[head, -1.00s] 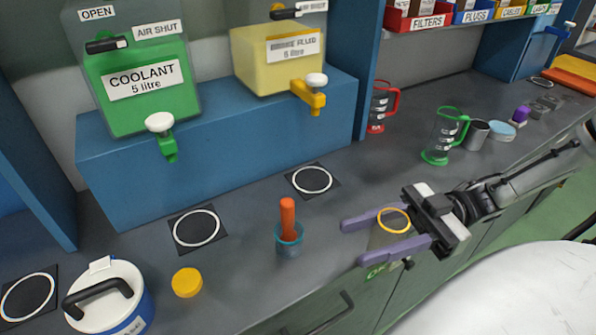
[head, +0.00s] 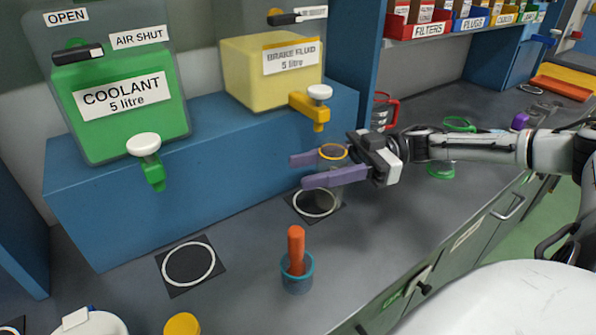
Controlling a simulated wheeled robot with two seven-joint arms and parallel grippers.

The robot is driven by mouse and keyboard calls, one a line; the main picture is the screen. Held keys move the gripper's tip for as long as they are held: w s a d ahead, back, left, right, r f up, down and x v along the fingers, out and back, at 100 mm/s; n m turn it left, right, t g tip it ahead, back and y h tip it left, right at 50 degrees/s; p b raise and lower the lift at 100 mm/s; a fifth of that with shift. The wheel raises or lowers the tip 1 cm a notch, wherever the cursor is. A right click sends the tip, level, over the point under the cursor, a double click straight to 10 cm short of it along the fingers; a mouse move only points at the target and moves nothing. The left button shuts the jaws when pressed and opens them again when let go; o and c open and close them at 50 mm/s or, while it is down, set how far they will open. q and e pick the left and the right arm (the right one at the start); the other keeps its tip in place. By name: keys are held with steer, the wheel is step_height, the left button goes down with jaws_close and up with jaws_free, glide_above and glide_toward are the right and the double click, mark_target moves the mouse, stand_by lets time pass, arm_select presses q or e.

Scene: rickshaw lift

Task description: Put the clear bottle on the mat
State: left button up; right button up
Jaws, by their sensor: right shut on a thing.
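My right gripper (head: 312,171) reaches in from the right, its purple fingers shut around the clear bottle (head: 334,153). The bottle is see-through with an orange ring at its top, and it looks upright. It is held over or just beside the black mat with a white ring (head: 301,211) below the brake fluid tap. I cannot tell whether its base touches the mat. A second black mat with a white ring (head: 190,264) lies bare below the coolant tap. My left gripper is not in view.
A blue cup with an orange handle standing in it (head: 297,277) is in front of the mats. The green coolant tank (head: 125,125) and yellow brake fluid tank (head: 262,75) stand on a blue shelf (head: 215,150) behind. A red-handled jug (head: 383,110) stands behind my gripper.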

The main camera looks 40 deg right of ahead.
steer(key=w, duration=0.2)
steer(key=w+f, duration=0.1)
steer(key=w, duration=0.1)
steer(key=shift+w+d+f, duration=0.15)
steer(key=shift+w+f, duration=0.05)
stand_by(0.3)
steer(key=shift+f, duration=0.1)
steer(key=shift+f, duration=0.5)
steer(key=o, duration=0.8)
steer(key=shift+c, duration=0.2)
steer(key=shift+r, duration=0.1)
